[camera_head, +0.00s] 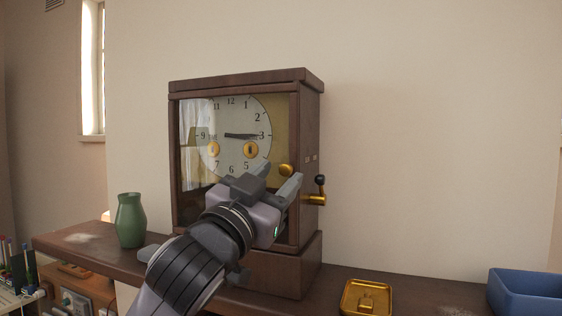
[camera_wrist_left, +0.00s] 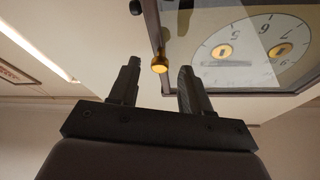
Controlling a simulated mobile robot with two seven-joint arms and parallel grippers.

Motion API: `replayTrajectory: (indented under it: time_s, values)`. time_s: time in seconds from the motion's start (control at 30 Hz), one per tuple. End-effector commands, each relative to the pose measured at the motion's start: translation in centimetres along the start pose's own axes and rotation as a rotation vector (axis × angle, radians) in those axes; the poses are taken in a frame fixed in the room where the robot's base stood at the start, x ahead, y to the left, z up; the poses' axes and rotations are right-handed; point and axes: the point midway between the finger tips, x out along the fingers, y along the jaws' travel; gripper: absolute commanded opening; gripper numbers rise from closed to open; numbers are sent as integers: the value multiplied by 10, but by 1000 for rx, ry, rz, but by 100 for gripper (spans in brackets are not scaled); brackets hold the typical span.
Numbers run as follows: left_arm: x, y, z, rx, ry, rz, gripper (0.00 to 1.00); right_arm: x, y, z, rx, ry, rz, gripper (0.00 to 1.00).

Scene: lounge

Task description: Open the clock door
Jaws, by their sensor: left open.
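A dark wooden clock (camera_head: 311,150) stands on a shelf in the head view. Its glass-fronted door (camera_head: 182,165) looks shut over the white dial. A round brass knob (camera_head: 286,170) sits on the right side of the door frame; it also shows in the left wrist view (camera_wrist_left: 159,64). My left gripper (camera_head: 279,180) is open in front of the door's lower right. In the left wrist view the knob appears between the two fingers, beyond their tips, with no clear contact. My arm hides the lower part of the door. My right gripper is not in view.
A brass crank with a black handle (camera_head: 320,182) sticks out of the clock's right side. A green vase (camera_head: 130,220) stands left of the clock on the shelf (camera_head: 85,243). A brass box (camera_head: 367,297) and a blue bin (camera_head: 525,292) are at the right.

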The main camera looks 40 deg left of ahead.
Motion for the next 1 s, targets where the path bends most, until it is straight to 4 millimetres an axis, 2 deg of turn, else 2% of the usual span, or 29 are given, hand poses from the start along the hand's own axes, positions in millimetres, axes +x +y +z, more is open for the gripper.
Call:
replayTrajectory:
  time_s: [0.2, 0.53, 0.67, 0.7, 1.0]
  values:
    - [18, 0, 0, 0, 0, -1, 48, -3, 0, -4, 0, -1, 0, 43]
    - [20, 0, 0, -1, 1, 0, 48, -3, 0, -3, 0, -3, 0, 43]
    - [20, 0, 0, -1, 1, 0, 5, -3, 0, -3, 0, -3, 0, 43]
    - [20, 0, 0, -1, 1, 0, 0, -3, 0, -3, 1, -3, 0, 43]
    - [19, -2, 1, -1, 0, 1, 0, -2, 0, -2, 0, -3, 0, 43]
